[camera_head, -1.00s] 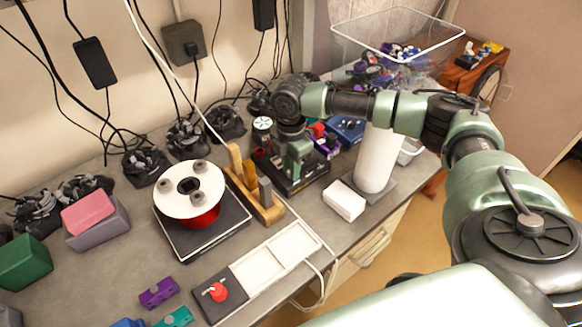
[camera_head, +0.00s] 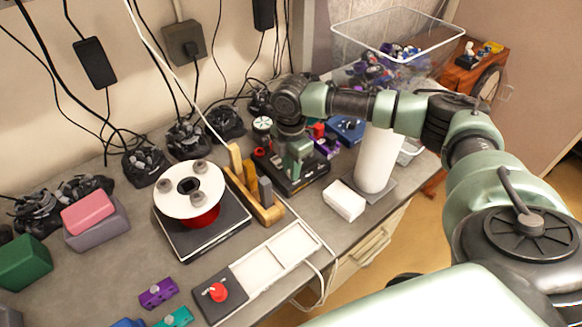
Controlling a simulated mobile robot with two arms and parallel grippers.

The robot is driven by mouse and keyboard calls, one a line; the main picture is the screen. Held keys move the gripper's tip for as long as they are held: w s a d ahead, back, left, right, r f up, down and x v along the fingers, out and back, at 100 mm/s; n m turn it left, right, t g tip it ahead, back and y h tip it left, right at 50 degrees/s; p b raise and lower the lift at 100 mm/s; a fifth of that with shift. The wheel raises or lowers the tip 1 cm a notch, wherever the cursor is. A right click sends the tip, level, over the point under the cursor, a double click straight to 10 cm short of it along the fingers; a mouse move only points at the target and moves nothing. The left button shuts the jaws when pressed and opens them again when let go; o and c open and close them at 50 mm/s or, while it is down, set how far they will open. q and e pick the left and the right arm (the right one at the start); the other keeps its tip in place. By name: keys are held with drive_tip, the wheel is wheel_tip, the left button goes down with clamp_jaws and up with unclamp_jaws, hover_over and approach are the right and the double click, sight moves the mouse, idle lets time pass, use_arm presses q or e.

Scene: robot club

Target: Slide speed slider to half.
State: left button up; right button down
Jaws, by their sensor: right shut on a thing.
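A low black device (camera_head: 312,181) stands on the bench near the middle, with a small red part (camera_head: 260,152) at its left end. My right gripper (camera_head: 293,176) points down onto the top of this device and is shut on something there. The gripper hides what it holds, most likely the speed slider's knob; its place along the track cannot be told. My left gripper is not in view.
A turntable with a white-topped red spool (camera_head: 190,185) and a wooden block rack (camera_head: 270,213) stand left of the device. A white box (camera_head: 344,200) and a paper roll (camera_head: 376,160) stand to the right. A red-knob panel (camera_head: 216,297) lies in front.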

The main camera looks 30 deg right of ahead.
sight(303, 169)
drive_tip(key=shift+d, duration=0.1)
drive_tip(key=d+p, duration=0.1)
drive_tip(key=d, duration=0.2)
drive_tip(key=shift+w+d+r, duration=0.1)
drive_tip(key=shift+w+d, duration=0.05)
drive_tip(key=shift+d, duration=0.55)
drive_tip(key=c, duration=1.3)
unclamp_jaws()
drive_tip(key=shift+a, duration=0.1)
